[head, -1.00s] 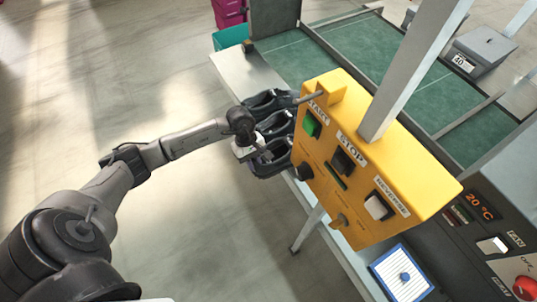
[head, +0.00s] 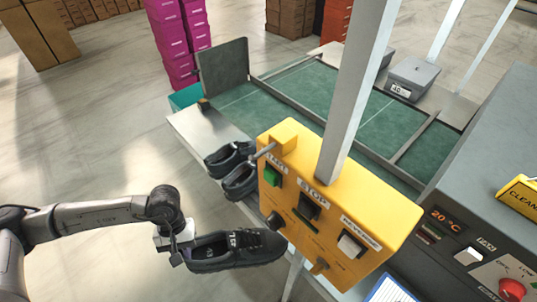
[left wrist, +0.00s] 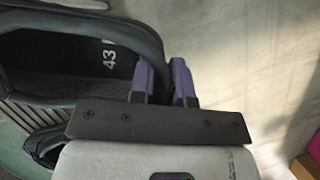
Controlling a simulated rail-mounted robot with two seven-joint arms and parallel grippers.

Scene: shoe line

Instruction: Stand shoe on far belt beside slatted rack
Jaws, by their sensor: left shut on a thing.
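My left gripper (head: 180,250) is shut on the heel end of a black shoe (head: 238,262) with dark laces. The shoe hangs in the air left of and below the yellow control box, toe to the right. In the left wrist view the purple fingers (left wrist: 165,82) pinch the wall of the shoe (left wrist: 75,88), and "43" shows inside it. Two other black shoes, a farther one (head: 228,156) and a nearer one (head: 240,182), sit at the metal ledge. Green belt surface (head: 312,92) lies beyond, split by metal rails. I cannot make out the slatted rack. My right gripper is not in view.
The yellow control box (head: 345,200) and its grey post (head: 358,85) stand between the held shoe and the belts. A grey scale (head: 412,78) is beyond. Magenta crates (head: 180,40) stand at back left. Open floor (head: 90,140) lies left.

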